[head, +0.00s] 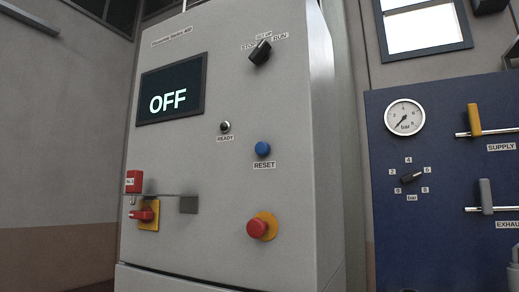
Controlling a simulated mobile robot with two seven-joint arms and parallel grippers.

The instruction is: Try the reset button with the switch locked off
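The blue reset button (262,149) sits on the front of the grey cabinet (215,220), above its RESET label. The red rotary switch (143,215) on a yellow plate (153,212) is at the lower left of the same front. A red padlock (134,180) with a numbered label hangs just above the switch, by a thin bar that ends at a grey block (188,204). I cannot tell exactly how its shackle passes through. The display (171,90) reads OFF. Neither of my grippers shows in the head view.
A red stop button on a yellow collar (262,226) is below the reset button. A READY lamp (225,126) looks unlit. A black selector knob (260,52) is at the top. A blue panel (390,240) with a gauge (405,117) and valve levers stands right.

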